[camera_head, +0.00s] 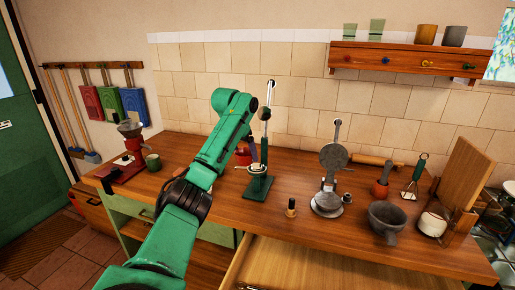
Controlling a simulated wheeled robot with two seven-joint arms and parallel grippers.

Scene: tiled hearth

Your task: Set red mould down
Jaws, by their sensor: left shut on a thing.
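My left arm reaches in from the lower left across the counter. Its gripper (245,155) is at the far end, partly hidden behind the arm and beside a green upright stand. The gripper is shut on a small red thing, which I take for the red mould (254,167). Only part of it shows, behind the green stand (259,186), so I cannot tell whether it touches the counter. My right gripper is not in view.
The wooden counter (320,225) holds a red-based grinder (122,172), a green mug (153,163), a round iron (333,156), a grey bowl (386,219) and a wooden board rack (461,180). A drawer (310,265) stands open in front.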

